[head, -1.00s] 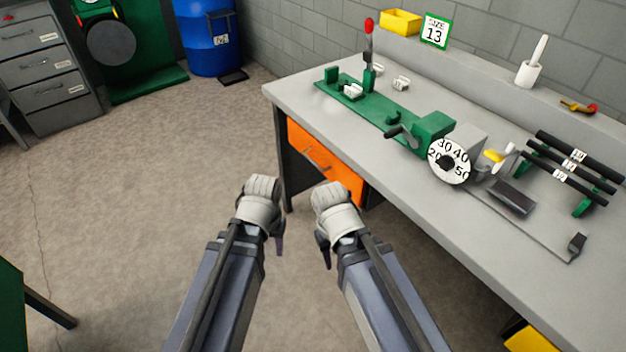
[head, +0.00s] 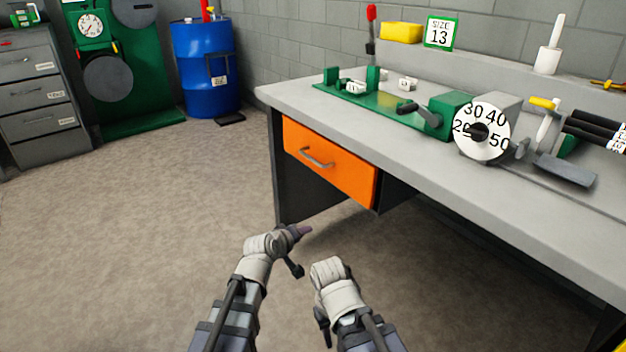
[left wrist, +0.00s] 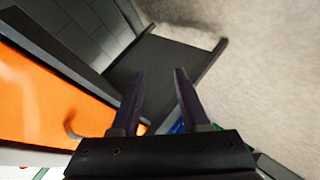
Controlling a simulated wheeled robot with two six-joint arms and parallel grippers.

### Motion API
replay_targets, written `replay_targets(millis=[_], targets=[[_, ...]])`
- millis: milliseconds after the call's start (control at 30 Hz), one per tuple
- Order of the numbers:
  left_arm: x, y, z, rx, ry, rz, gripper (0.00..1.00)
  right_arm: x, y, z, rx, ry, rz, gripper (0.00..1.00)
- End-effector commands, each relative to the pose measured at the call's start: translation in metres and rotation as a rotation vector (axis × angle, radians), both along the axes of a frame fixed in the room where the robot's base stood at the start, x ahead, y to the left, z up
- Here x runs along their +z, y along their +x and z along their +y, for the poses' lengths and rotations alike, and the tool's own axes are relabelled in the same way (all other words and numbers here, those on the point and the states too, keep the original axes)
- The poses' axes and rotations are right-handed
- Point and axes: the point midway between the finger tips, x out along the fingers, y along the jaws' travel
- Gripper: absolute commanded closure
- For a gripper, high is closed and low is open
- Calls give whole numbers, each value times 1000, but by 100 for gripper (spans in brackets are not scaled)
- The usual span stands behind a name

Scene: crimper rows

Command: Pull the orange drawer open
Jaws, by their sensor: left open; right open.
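The orange drawer (head: 330,162) is shut under the left end of the grey workbench, with a grey bar handle (head: 317,157) on its front. In the left wrist view the orange drawer front (left wrist: 45,100) fills the left side, and part of its handle (left wrist: 72,130) shows. My left gripper (head: 298,250) is below and to the left of the drawer in the head view, open and empty, apart from the handle. It also shows in the left wrist view (left wrist: 160,90) with its two dark fingers spread. My right gripper (head: 323,325) hangs lower, open and apart from the drawer; its fingers are partly hidden.
The workbench (head: 500,215) carries a green crimper (head: 450,115) with a numbered dial. A dark bench leg panel (head: 300,190) stands left of the drawer. A blue barrel (head: 207,70) and a grey cabinet (head: 40,90) stand at the back left. The floor before the drawer is clear.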

Motion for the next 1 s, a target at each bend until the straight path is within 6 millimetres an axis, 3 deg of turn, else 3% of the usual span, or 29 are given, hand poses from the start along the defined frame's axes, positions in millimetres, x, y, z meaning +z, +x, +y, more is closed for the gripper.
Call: replay_targets(millis=[100, 200, 400, 533, 767, 1000], targets=[[45, 35, -24, 130, -266, -157, 55, -4, 0, 0, 0, 0, 0, 59], [83, 52, -32, 232, -486, -263, 55, -4, 0, 0, 0, 0, 0, 59], [131, 65, -29, 370, -798, -396, 55, -4, 0, 0, 0, 0, 0, 59], [143, 67, -25, 411, -888, -433, 55, -4, 0, 0, 0, 0, 0, 59], [146, 68, -24, 422, -911, -442, 55, -3, 0, 0, 0, 0, 0, 59], [149, 87, -27, 421, -906, -443, 55, 0, 0, 0, 1, 0, 0, 59]])
